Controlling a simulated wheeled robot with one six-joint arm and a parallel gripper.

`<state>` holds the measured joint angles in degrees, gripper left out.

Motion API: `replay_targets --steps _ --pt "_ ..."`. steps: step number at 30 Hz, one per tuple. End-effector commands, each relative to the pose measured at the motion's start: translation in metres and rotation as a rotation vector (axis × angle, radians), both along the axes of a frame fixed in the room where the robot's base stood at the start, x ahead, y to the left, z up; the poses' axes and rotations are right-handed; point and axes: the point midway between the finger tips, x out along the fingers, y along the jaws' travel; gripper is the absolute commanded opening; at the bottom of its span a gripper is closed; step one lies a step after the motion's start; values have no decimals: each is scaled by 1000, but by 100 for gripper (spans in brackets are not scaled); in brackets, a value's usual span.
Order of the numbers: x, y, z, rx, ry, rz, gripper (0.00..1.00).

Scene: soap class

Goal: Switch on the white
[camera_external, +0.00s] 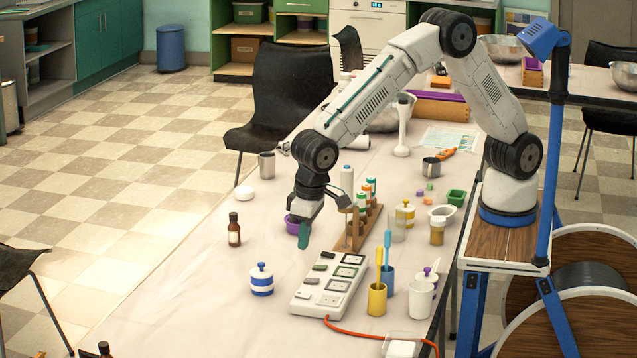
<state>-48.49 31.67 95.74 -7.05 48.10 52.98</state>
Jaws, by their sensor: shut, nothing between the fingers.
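A white power strip (318,309) lies on the table, with a row of sockets along its right side and a row of rocker switches along its left. The two far switches look dark; a pale switch (303,295) sits at the near end and another pale one (311,281) is just beyond it. Their on or off positions are too small to tell.
A wooden rack with bottles (364,229) stands right behind the gripper, with a purple bowl (293,224) beside it. Yellow (377,300) and blue cups with brushes stand right of the strip. A blue-striped jar (262,280) stands left. An orange cord (365,334) runs from the strip's near end.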

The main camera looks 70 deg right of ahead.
Motion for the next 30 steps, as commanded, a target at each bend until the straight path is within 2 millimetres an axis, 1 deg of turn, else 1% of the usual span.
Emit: replay_targets --steps 1,9,12,15,18,21,30 --pt "1 -1 -11 -4 4 0 0" --pt "8 -1 -69 -4 4 0 0" --pt "10 -1 -88 -3 3 0 0" --pt "12 0 -102 -2 2 0 0" --pt "13 0 -111 -2 2 0 0" --pt "14 0 -116 0 0 0 0" --pt "14 0 -117 0 0 0 0"
